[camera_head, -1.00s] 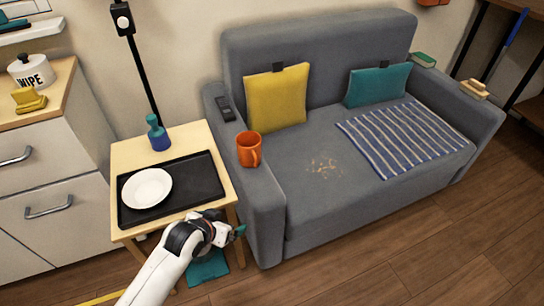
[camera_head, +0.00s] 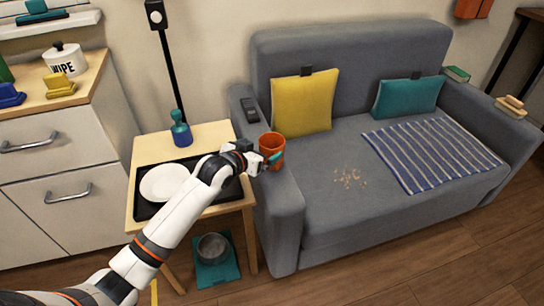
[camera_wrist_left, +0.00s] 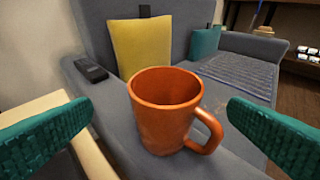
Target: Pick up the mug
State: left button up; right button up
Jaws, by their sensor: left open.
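The orange mug (camera_head: 271,147) stands upright on the left armrest of the grey sofa. In the left wrist view the mug (camera_wrist_left: 162,115) sits between my two teal fingertips, with its handle toward the right. My left gripper (camera_head: 268,160) is at the mug in the head view and partly covers its lower part. In the wrist view the left gripper (camera_wrist_left: 160,122) is open, with a gap on each side of the mug. My right gripper is not in view.
A side table (camera_head: 205,131) with a black tray (camera_head: 148,209), a white plate (camera_head: 163,183) and a blue-green bottle (camera_head: 181,130) stands left of the sofa (camera_head: 330,205). A remote (camera_head: 250,108) lies behind the mug on the armrest. A yellow pillow (camera_head: 302,103) is close by.

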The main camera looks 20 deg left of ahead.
aim_at(277, 140)
pick_arm(q)
jog(key=shift+x, duration=1)
jog(key=x, duration=0.1)
jog(key=b+x, duration=0.1)
jog(key=x, duration=0.1)
jog(key=b+x, duration=0.1)
jog(key=shift+w+d, duration=0.35)
jog(key=shift+d, duration=0.05)
jog(key=shift+r, duration=0.1)
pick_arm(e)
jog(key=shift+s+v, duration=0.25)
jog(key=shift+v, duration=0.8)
pick_arm(q)
jog(key=shift+c, duration=0.4)
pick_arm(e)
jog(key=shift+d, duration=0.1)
pick_arm(q)
jog(key=c, duration=1.2)
